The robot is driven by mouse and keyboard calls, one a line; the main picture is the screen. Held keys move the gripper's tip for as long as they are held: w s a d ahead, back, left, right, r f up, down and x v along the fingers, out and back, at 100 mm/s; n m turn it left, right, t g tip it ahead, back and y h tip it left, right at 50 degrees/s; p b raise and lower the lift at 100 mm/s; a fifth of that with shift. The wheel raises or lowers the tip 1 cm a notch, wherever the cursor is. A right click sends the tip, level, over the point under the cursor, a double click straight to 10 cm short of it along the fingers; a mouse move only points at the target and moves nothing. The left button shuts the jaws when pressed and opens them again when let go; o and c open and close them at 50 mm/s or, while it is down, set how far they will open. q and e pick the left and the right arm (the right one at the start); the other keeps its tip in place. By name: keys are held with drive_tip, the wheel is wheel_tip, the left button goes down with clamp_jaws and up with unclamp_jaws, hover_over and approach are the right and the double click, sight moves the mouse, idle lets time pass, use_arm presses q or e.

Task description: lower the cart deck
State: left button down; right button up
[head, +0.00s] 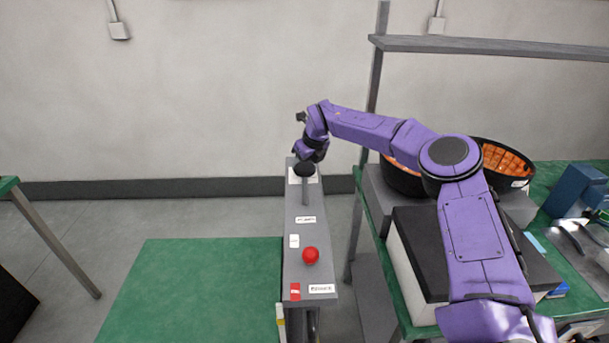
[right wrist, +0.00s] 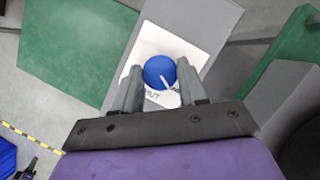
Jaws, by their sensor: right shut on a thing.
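The cart's deck (head: 190,290) is a flat green panel at the lower left of the head view, beside a narrow grey control column (head: 297,243). A blue ball knob (right wrist: 159,72) sits over a white labelled plate (right wrist: 177,42) on the column's far end. My right gripper (right wrist: 161,80) is shut on this blue knob, one finger on each side. In the head view the right gripper is at the far end of the column, and the blue knob is hidden there. My left gripper is not in view.
A green bench (head: 550,180) at right holds black bins with orange contents (head: 505,160) and a dark-topped box (head: 425,240). A shelf (head: 490,47) hangs above.

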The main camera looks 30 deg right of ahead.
drive_tip(key=m+b, duration=0.1)
drive_tip(key=m+h+b, duration=0.1)
drive_tip(key=m+b, duration=0.1)
drive_tip(key=shift+a+f, duration=0.1)
drive_tip(key=shift+f, duration=0.15)
drive_tip(key=m+h+b, duration=0.1)
drive_tip(key=m+b, duration=0.1)
drive_tip(key=shift+a+m, duration=0.1)
drive_tip(key=shift+m, duration=0.2)
drive_tip(key=m+h+b, duration=0.1)
drive_tip(key=m, duration=0.1)
drive_tip(key=shift+w+r+m+g, duration=0.1)
drive_tip(key=shift+r+m+g, duration=0.05)
drive_tip(key=shift+m+g, duration=0.25)
drive_tip(key=shift+r+m+g+h, duration=0.15)
drive_tip(key=shift+m+g+h, duration=0.35)
drive_tip(key=shift+m, duration=1.2)
drive_tip(key=o, duration=1)
drive_tip(key=shift+w, duration=0.15)
drive_tip(key=shift+o, duration=0.2)
drive_tip(key=shift+a, duration=0.1)
drive_tip(key=b+v, duration=0.1)
drive_tip(key=v, duration=0.9)
drive_tip(key=shift+r, duration=0.2)
